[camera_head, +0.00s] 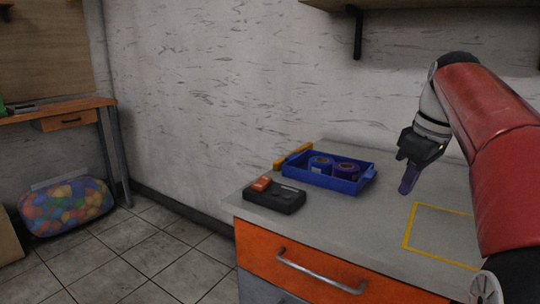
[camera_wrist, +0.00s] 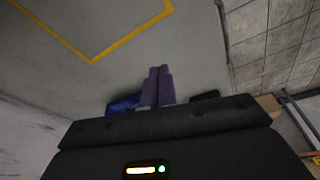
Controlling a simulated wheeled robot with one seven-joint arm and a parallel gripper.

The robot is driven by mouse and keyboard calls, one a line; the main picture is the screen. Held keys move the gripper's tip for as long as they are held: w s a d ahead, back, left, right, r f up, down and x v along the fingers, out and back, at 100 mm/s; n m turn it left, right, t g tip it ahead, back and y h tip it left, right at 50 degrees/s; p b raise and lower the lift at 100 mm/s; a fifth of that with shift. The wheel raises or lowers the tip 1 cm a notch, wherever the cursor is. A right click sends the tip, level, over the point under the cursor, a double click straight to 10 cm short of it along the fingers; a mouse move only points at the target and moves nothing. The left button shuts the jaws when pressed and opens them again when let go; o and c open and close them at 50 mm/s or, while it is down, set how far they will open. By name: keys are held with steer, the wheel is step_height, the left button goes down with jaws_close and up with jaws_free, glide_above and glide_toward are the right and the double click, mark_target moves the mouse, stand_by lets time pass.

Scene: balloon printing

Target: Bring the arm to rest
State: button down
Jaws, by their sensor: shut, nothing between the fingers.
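My gripper (camera_head: 408,180) hangs from my red arm above the grey worktop, to the right of the blue tray. Its purple fingers are shut with nothing between them. The shut fingers also show in the wrist view (camera_wrist: 157,86), pointing over the worktop. They appear clear of every object. In the head view they are beside the yellow outlined area and apart from the tray.
A blue tray (camera_head: 368,176) holds rolls (camera_head: 345,170) on the worktop (camera_head: 330,222). A black device (camera_head: 274,199) with an orange-red part sits left of it. A yellow outline (camera_head: 408,232) marks bare surface. A shelf (camera_head: 430,5) overhangs on the wall.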

steer(key=s+a+f+m+t, duration=0.1)
steer(key=s+a+f+m, duration=0.1)
steer(key=s+f, duration=0.4)
steer(key=s+a+f+m+t, duration=0.1)
steer(key=s+a+f+m, duration=0.2)
steer(key=s+a+f, duration=0.2)
steer(key=s+a+f+m+t+h, duration=0.1)
steer(key=s+a+f, duration=0.3)
steer(key=s+f, duration=0.4)
steer(key=shift+s+a+f+m, duration=0.2)
steer(key=shift+s+f+m, duration=0.15)
steer(key=shift+s+m, duration=0.4)
steer(key=shift+w, duration=0.15)
